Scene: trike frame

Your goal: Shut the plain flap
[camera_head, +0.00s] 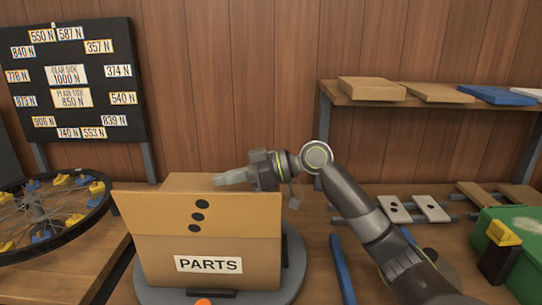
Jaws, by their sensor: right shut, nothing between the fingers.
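A cardboard box (250,262) labelled PARTS stands on a round grey turntable (292,275). Its near flap (240,218), marked with three black dots, stands up and leans outward across the front. Behind it shows plain cardboard (190,181), apparently the plain flap; I cannot tell its angle, as the dotted flap hides its lower part. My right gripper (220,181) is shut and empty, its fingers pointing left at the top of the plain cardboard. I cannot tell whether they touch it. My left gripper is not in view.
A spoked wheel (65,247) lies at left below a black board (75,80) of force labels. A shelf (440,101) with flat boxes is at back right. A green crate (515,250) and a yellow-black block (500,252) stand at right. A blue bar (343,270) lies beside the turntable.

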